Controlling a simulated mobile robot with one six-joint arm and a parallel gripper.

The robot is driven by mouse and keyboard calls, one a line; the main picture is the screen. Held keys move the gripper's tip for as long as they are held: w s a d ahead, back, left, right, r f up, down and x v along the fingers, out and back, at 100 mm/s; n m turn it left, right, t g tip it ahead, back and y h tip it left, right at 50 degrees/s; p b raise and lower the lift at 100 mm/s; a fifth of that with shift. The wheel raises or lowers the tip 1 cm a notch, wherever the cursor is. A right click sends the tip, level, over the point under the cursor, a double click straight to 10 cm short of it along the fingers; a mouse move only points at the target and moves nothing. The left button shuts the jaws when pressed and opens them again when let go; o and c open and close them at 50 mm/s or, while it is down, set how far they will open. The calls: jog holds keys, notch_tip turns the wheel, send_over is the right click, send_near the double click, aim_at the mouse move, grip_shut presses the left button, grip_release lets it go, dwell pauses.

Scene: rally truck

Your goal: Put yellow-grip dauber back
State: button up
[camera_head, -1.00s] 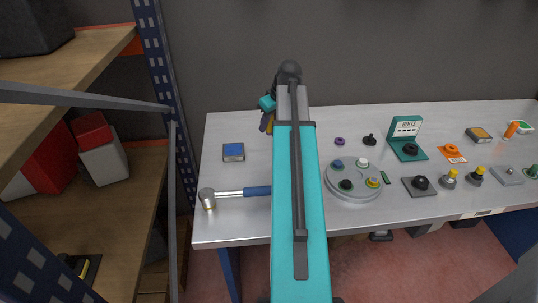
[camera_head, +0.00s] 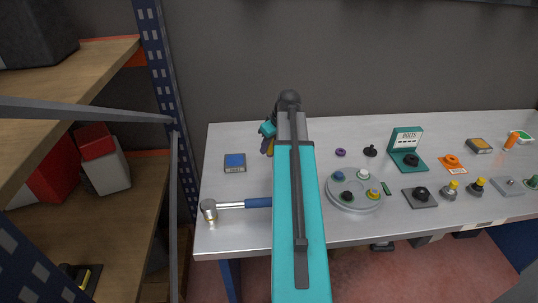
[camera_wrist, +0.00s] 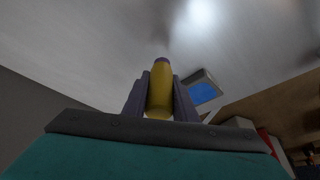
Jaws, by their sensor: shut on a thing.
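My gripper (camera_head: 266,149) is over the back left part of the workbench, partly hidden behind my arm. In the wrist view my gripper (camera_wrist: 160,92) is shut on the yellow-grip dauber (camera_wrist: 160,98), its yellow handle between the two dark fingers. A purple end shows beyond the handle. In the head view a sliver of the yellow dauber (camera_head: 270,148) shows beside a finger. I cannot tell how far its end is from the bench top.
The bench (camera_head: 222,190) holds a blue-topped pad (camera_head: 235,163), a blue-handled hammer (camera_head: 230,206), a purple ring (camera_head: 340,152), a round tray with several pots (camera_head: 334,199) and a teal stand (camera_head: 405,135). A shelf rack (camera_head: 165,90) stands at the left.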

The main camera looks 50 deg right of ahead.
aim_at(270, 153)
jog(key=shift+f+p, duration=0.75)
jog(key=shift+f, duration=1.55)
jog(key=shift+f, duration=0.2)
jog(key=o, duration=1)
jog(key=shift+o, duration=0.2)
jog(key=shift+b+v, duration=0.5)
jog(key=shift+v, duration=0.45)
jog(key=shift+a+b+v, duration=0.25)
jog(key=shift+b+v, duration=0.4)
jog(key=shift+v, duration=0.8)
jog(key=b+v, duration=0.1)
jog(key=v, duration=0.8)
